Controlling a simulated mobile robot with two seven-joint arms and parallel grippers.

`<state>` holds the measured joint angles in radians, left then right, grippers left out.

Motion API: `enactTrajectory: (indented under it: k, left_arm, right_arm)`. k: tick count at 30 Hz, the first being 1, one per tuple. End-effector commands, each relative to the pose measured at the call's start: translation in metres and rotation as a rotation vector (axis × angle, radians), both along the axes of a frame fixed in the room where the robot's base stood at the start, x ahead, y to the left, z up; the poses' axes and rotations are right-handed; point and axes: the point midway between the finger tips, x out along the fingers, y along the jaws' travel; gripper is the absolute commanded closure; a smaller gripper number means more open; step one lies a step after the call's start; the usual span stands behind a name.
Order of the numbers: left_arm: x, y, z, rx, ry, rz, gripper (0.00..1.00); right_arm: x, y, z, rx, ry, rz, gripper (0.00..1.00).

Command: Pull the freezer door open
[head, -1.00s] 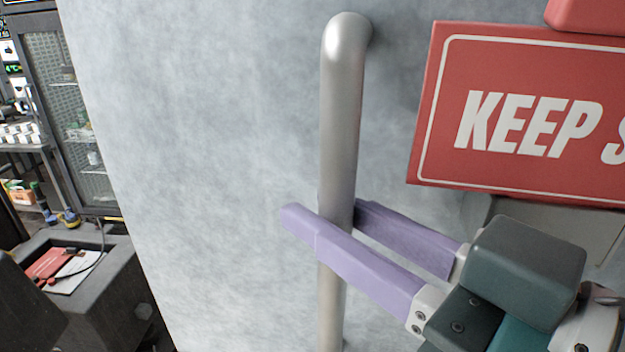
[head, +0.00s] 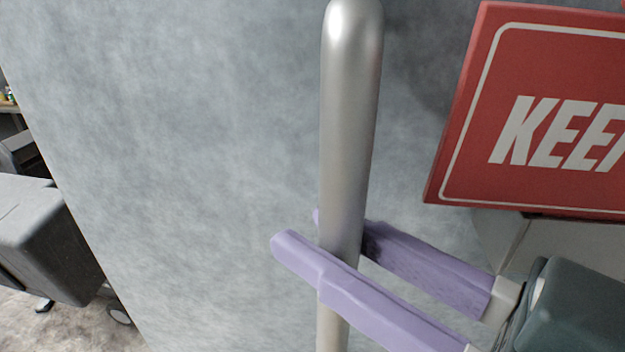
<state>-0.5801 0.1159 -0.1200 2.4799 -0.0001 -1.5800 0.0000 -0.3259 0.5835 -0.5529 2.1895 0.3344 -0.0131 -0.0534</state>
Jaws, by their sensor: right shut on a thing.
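The freezer door (head: 180,130) is a large mottled grey panel that fills most of the head view. Its handle (head: 350,120) is an upright, round metal bar that bends into the door at the top. My right gripper (head: 318,250) comes in from the lower right. Its two purple fingers are shut on the bar, one on the near side and one on the far side. The lower end of the handle is out of the picture. My left gripper is not in view.
A grey box-like unit (head: 45,240) stands on the floor past the door's left edge. Some floor (head: 80,335) shows at the lower left.

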Motion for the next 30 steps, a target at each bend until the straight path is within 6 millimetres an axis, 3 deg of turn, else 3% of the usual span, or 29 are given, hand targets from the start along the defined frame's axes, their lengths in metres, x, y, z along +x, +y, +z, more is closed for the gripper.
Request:
enactTrajectory:
  k: [7, 8, 15, 25, 30]
  left_arm:
    - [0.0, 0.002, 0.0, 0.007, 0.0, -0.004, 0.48]
    - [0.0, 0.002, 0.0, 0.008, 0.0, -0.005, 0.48]
    - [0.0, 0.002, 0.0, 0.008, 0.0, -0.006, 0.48]
    - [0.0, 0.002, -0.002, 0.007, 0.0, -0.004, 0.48]
    - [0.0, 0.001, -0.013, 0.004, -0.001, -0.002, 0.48]
  right_arm:
    - [-0.001, 0.001, 0.0, 0.001, 0.0, 0.003, 1.0]
    - [-0.001, 0.001, 0.0, 0.001, 0.0, 0.003, 0.72]
    - [0.0, 0.001, 0.0, 0.0, 0.0, 0.001, 0.45]
    - [-0.002, -0.002, -0.001, -0.001, 0.0, 0.0, 0.43]
    - [-0.016, -0.014, -0.005, -0.004, 0.002, 0.001, 0.43]
